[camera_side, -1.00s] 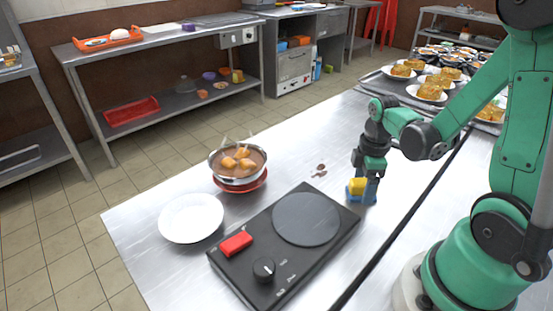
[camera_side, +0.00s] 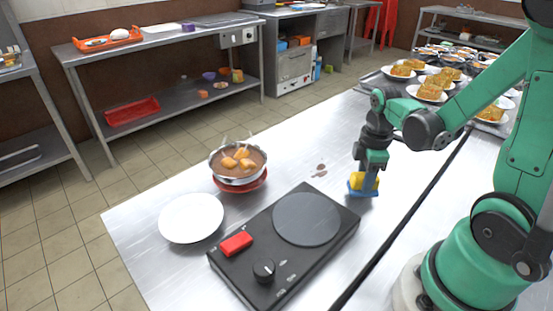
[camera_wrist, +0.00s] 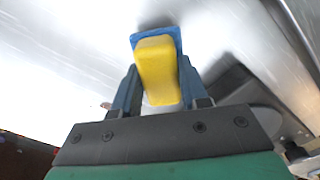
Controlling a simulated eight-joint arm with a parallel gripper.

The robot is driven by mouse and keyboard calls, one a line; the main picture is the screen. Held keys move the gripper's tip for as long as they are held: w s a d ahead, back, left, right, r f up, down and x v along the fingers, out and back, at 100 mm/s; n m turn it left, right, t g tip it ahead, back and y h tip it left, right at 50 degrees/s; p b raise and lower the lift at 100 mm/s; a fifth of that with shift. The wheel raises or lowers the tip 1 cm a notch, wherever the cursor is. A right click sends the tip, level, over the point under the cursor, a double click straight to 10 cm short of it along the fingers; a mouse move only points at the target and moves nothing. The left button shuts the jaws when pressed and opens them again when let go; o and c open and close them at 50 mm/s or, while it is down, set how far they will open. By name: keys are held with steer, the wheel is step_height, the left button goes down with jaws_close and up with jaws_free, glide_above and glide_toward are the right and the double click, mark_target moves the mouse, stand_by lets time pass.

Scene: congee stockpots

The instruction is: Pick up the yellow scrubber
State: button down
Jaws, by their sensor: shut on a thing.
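The yellow scrubber (camera_side: 361,181) has a yellow body over a blue base, and it is at my gripper just above or on the steel table, right of the black hotplate. I cannot tell for sure whether its base still touches the table. My gripper (camera_side: 364,182) points down and is shut on the scrubber. In the wrist view the scrubber (camera_wrist: 157,68) sits between the two blue fingers of my gripper (camera_wrist: 156,90), with its blue base at the far end.
A black hotplate (camera_side: 270,262) with a red block (camera_side: 236,243) stands left of my gripper. A white plate (camera_side: 191,217) and a bowl of orange food (camera_side: 238,162) on a red saucer (camera_side: 241,186) are farther left. A small brown item (camera_side: 320,170) lies nearby. Plates of food stand at the back right.

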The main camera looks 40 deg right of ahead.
step_height(320, 180, up, 18)
steer(key=shift+r, duration=0.25)
stand_by(0.4)
